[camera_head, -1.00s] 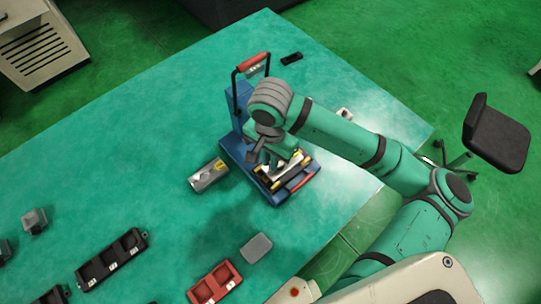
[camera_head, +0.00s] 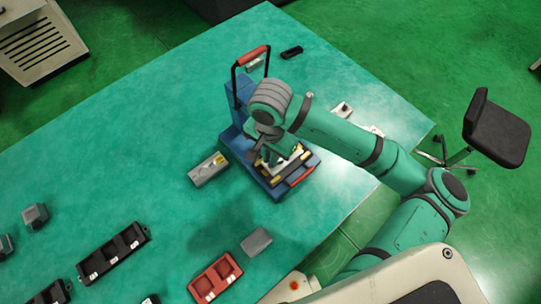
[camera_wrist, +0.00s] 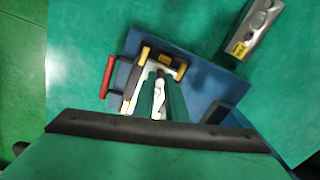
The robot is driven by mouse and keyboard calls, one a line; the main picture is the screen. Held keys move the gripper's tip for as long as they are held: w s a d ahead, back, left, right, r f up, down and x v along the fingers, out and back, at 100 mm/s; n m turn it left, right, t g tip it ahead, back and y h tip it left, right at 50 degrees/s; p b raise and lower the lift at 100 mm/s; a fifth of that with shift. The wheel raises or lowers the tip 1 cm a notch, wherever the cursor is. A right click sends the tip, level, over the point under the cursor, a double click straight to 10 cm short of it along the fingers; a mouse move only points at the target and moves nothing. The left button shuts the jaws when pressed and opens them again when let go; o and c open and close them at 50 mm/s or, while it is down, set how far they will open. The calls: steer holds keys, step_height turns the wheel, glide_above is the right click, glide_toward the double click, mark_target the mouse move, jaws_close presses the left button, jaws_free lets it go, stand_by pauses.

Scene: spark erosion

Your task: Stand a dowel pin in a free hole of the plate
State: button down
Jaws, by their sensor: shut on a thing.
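My gripper (camera_wrist: 160,100) shows in the wrist view as two green fingers closed on a small pale pin-like piece (camera_wrist: 160,84), which I take for the dowel pin. Its lower end is hidden. The fingers are over a blue fixture (camera_wrist: 202,85) that carries a pale metal part with yellow corner pieces (camera_wrist: 166,60), perhaps the plate. I cannot make out its holes, or whether the pin touches it. In the head view my gripper (camera_head: 272,156) is over the same blue fixture (camera_head: 232,140), and my arm hides much of it.
A grey block with a yellow label (camera_head: 208,169) lies left of the fixture. A red tray (camera_head: 215,277), a black tray (camera_head: 112,253) and a grey block (camera_head: 256,241) lie nearer. The fixture's tall red-topped handle (camera_head: 253,55) rises behind my gripper. The table's left middle is clear.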

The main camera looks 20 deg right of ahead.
steer(key=shift+f, duration=0.15)
steer(key=c, duration=1.7)
jaws_free()
step_height(320, 180, up, 11)
steer(key=shift+f, duration=0.1)
